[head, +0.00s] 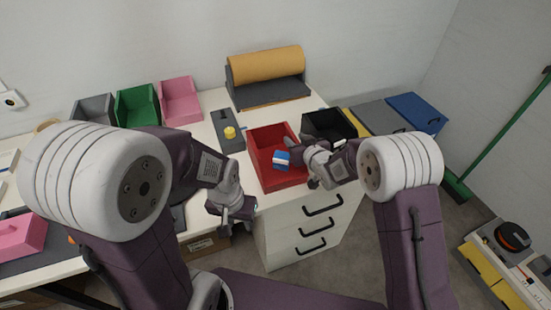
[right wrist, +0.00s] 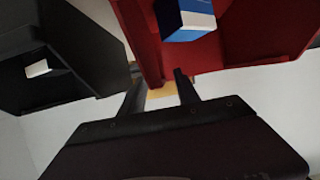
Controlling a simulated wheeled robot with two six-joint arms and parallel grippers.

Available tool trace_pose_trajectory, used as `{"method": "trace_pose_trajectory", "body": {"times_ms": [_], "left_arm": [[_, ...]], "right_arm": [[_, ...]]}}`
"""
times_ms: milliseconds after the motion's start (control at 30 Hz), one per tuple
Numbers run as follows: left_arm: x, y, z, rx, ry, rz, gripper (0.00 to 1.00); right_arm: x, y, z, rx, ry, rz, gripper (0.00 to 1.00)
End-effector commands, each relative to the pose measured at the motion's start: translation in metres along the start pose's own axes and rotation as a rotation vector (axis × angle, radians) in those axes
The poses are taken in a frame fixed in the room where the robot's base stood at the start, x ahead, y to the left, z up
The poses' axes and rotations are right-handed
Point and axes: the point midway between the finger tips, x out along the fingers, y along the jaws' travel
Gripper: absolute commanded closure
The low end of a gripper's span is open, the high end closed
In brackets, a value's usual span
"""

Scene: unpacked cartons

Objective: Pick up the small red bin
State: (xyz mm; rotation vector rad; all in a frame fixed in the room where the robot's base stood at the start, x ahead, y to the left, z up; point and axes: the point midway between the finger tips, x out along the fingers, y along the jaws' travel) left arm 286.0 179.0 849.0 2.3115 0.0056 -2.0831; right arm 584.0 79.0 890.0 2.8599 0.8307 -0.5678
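The small red bin (head: 266,138) stands at the front right of the white worktop, with a blue and white box (head: 281,159) in it. Both also show in the right wrist view, the bin (right wrist: 240,45) and the box (right wrist: 185,17). My right gripper (head: 300,166) is at the bin's right side. In the right wrist view its fingers (right wrist: 157,88) are apart, with the end of a red bin wall between or just beyond them; I cannot tell which. Gaps show beside the wall. My left gripper (head: 238,217) is open and empty near the worktop's front edge, left of the bin.
A black bin (head: 328,122) stands close to the right of the red bin. Left of it are a grey tray (head: 226,140) with a yellow item (head: 230,132), and pink (head: 179,100), green (head: 137,105) and grey bins (head: 93,107). A yellow roll (head: 265,64) lies behind. Drawers (head: 318,225) are below.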

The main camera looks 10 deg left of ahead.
Motion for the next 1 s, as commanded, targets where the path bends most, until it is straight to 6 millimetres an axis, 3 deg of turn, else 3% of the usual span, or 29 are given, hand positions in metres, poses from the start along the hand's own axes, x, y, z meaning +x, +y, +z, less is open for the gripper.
{"method": "trace_pose_trajectory", "body": {"times_ms": [267,400,433,1000], "left_arm": [[0.0001,0.0,0.0,0.0,0.0,0.0,0.64],[0.0001,0.0,0.0,0.0,0.0,0.0,0.64],[0.0001,0.0,0.0,0.0,0.0,0.0,0.64],[0.0002,0.0,0.0,0.0,0.0,0.0,0.64]], "right_arm": [[0.0076,-0.0001,0.0002,0.001,-0.001,0.0,0.62],[0.0074,0.0,0.0002,0.001,-0.001,0.0,0.98],[0.0074,0.0,0.0002,0.001,-0.001,0.0,1.0],[0.0073,0.0002,0.0007,0.001,-0.001,0.001,1.0]]}}
